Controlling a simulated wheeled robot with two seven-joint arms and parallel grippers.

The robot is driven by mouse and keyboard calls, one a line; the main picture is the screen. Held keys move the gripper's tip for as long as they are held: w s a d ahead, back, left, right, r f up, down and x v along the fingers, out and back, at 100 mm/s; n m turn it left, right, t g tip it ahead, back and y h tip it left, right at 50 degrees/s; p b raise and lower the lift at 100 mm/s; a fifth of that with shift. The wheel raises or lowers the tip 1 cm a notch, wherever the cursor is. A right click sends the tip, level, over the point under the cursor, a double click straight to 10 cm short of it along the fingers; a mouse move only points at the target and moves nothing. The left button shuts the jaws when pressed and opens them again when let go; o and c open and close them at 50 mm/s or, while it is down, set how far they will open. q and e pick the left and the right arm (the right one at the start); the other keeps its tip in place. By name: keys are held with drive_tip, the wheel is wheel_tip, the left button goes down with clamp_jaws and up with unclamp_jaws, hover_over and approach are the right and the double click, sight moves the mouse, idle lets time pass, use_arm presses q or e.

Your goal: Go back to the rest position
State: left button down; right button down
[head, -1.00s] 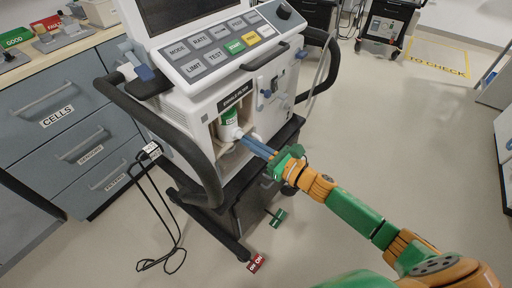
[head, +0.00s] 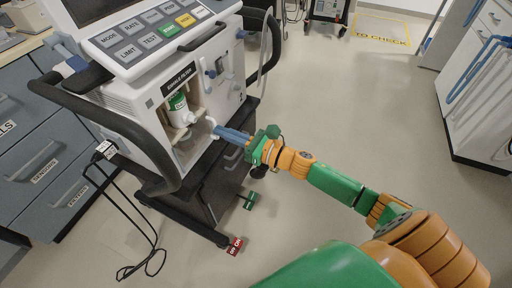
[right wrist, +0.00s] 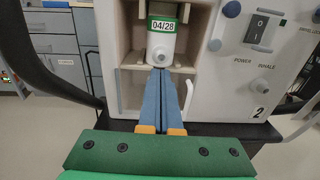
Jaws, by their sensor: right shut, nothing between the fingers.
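My right gripper (head: 219,131) is shut and empty, with its blue fingers pointing at the front of the ventilator (head: 140,60). In the right wrist view the closed fingers (right wrist: 163,75) lie together, just below a white canister with a green 04/28 label (right wrist: 163,24). The canister (head: 178,105) sits in the open bay of the ventilator in the head view. The fingertips are close in front of the bay; I cannot tell the exact gap. My left gripper is not in view.
A black handle bar (head: 90,110) curves around the ventilator's front left. Grey drawers (head: 50,150) stand at the left, and a black cable (head: 150,235) hangs to the floor. A white cabinet (head: 478,90) stands at the right. The floor between is open.

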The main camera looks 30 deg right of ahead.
drive_tip(key=v, duration=0.7)
drive_tip(key=s+d+f+m+g+h, duration=0.1)
drive_tip(key=s+d+f+m+h, duration=0.15)
drive_tip(key=f+m, duration=0.55)
drive_tip(key=s+d+f+m+g+h, duration=0.2)
drive_tip(key=d+f+m+h, duration=0.2)
drive_tip(key=f+m, duration=0.4)
drive_tip(key=s+d+f+m+g+h, duration=0.1)
drive_tip(key=s+d+f+m+h, duration=0.15)
drive_tip(key=f+m, duration=0.55)
drive_tip(key=s+a+f+m+g+h, duration=0.1)
drive_tip(key=s+a+f+m+g, duration=0.35)
drive_tip(key=s+f+m, duration=0.6)
drive_tip(key=s+a+f+m+g, duration=0.45)
drive_tip(key=s+f, duration=0.25)
drive_tip(key=s, duration=0.6)
wheel_tip(320, 180, up, 13)
drive_tip(key=s+m+g+p, duration=0.1)
drive_tip(key=s+p, duration=0.1)
drive_tip(key=p, duration=1.1)
drive_tip(key=shift+s+a, duration=0.2)
drive_tip(key=shift+s, duration=0.05)
